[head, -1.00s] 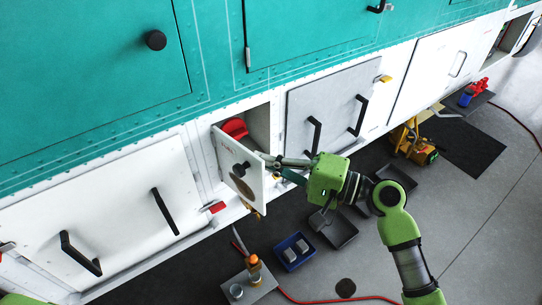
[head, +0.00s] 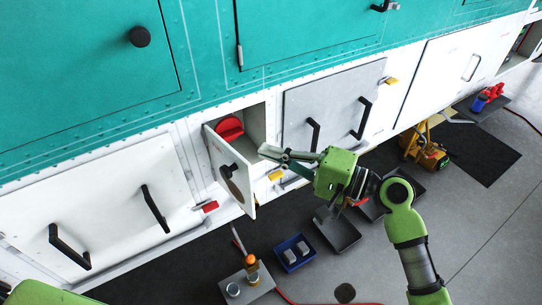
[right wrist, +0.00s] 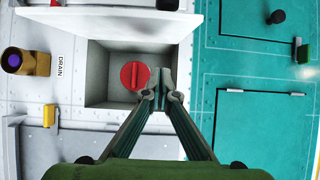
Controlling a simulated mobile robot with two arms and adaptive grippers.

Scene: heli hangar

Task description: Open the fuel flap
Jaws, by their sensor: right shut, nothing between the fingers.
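The fuel flap (head: 226,165) is a small white door with a black knob. It stands swung out from its hinge at the left of the recess (head: 256,122). A round red cap (head: 230,128) shows inside. In the right wrist view the flap (right wrist: 125,20) stands along the top, with the red cap (right wrist: 134,76) in the open recess below it. My right gripper (head: 264,152) is shut and empty, at the right side of the opening, beside the flap's free edge. Its fingertips (right wrist: 160,90) show in front of the recess. My left gripper is out of view.
A grey panel (head: 335,95) with two black handles lies right of the recess, and a white handled panel (head: 100,205) lies left. A "DRAIN" label (right wrist: 59,67) shows in the wrist view. Trays (head: 337,230) and a blue bin (head: 294,252) are on the floor below.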

